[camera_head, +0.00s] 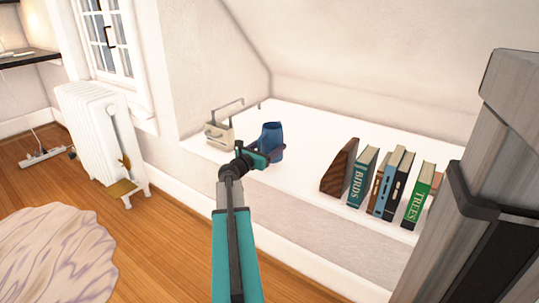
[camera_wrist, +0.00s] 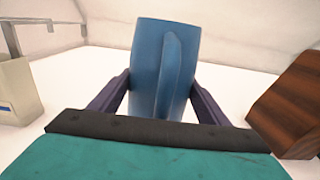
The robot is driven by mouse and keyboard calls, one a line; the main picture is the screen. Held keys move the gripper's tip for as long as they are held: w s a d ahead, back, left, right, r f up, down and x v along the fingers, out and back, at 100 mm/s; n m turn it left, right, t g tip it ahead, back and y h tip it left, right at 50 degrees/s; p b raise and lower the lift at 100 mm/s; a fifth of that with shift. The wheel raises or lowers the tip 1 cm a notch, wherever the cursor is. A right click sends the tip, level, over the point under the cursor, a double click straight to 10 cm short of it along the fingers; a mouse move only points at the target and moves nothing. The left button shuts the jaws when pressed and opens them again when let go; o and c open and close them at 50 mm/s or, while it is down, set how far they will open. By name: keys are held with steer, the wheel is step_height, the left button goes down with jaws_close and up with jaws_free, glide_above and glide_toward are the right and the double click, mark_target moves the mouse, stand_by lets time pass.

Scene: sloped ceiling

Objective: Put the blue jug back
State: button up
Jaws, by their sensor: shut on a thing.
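The blue jug (camera_head: 271,137) is at the white ledge under the sloped wall, between a beige caddy and a row of books. In the wrist view the jug (camera_wrist: 150,65) stands close to upright, with its handle turned towards the camera. My gripper (camera_head: 265,153) is shut on the jug, with one dark finger on each side of it; in the wrist view the gripper (camera_wrist: 162,95) shows these fingers at its sides. The jug's lower part is hidden behind my gripper. I cannot tell for sure whether its base touches the ledge.
The white ledge (camera_head: 300,125) has free room behind and right of the jug. A beige caddy (camera_head: 219,134) with a raised handle stands left. A dark wooden bookend (camera_head: 339,167) and several books (camera_head: 390,182) stand right. A white radiator (camera_head: 95,130) is below the window.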

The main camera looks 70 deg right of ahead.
steer(key=shift+w+d+f, duration=0.1)
steer(key=shift+d+f, duration=0.05)
steer(key=shift+d, duration=0.15)
steer(key=shift+a+f+b, duration=0.1)
steer(key=shift+f+b, duration=1.2)
steer(key=shift+f, duration=0.3)
steer(key=o, duration=1.6)
steer(key=shift+f, duration=0.15)
steer(key=shift+c, duration=0.2)
steer(key=shift+a+r, duration=0.2)
steer(key=shift+a, duration=0.2)
steer(key=p+v, duration=0.4)
steer(key=v, duration=0.7)
